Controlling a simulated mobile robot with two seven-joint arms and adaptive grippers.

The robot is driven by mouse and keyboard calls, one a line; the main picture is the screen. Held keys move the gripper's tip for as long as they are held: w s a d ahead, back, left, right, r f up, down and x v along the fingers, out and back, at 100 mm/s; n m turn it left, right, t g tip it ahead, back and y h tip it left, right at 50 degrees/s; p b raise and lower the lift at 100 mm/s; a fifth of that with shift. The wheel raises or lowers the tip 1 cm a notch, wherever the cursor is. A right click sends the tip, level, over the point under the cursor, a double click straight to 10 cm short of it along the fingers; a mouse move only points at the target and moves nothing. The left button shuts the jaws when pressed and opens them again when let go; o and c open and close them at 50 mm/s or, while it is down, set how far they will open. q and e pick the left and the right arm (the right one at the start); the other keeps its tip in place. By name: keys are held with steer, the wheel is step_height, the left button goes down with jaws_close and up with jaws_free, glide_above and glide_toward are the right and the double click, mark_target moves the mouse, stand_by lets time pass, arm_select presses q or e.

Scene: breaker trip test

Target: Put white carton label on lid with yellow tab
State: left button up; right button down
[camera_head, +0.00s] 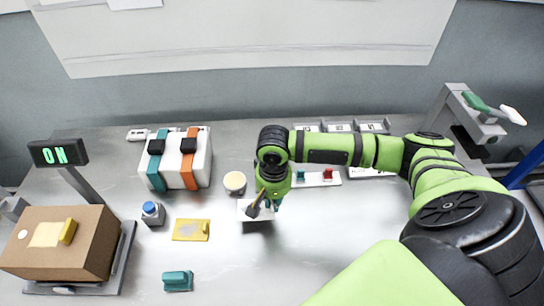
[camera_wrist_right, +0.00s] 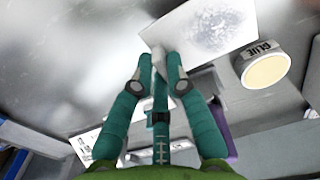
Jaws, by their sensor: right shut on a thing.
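My right gripper (camera_head: 268,204) is shut on the white label (camera_head: 258,214), right of the middle of the table. In the right wrist view its teal fingertips (camera_wrist_right: 160,66) meet at a small pale grip piece at the edge of the white label (camera_wrist_right: 208,32), which carries a grey speckled patch. The gripper partly hides the label in the head view. A brown carton (camera_head: 62,262) stands at the far left; its top has a pale yellow patch (camera_head: 45,235) and a raised yellow tab (camera_head: 67,231). My left gripper is not in view.
A cream-topped glue pot (camera_head: 235,182) stands just left of the label. A yellow plate (camera_head: 190,230), a teal block (camera_head: 177,281), a blue-topped button (camera_head: 152,212) and a strapped white box (camera_head: 180,160) lie between gripper and carton. An ON display (camera_head: 58,152) rises behind the carton.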

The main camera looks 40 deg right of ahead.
steer(key=shift+w+a+f+p, duration=0.1)
steer(key=shift+f+p, duration=0.25)
steer(key=shift+f, duration=1.75)
steer(key=c, duration=1.2)
jaws_free()
steer(key=shift+f, duration=0.15)
steer(key=shift+c, duration=0.2)
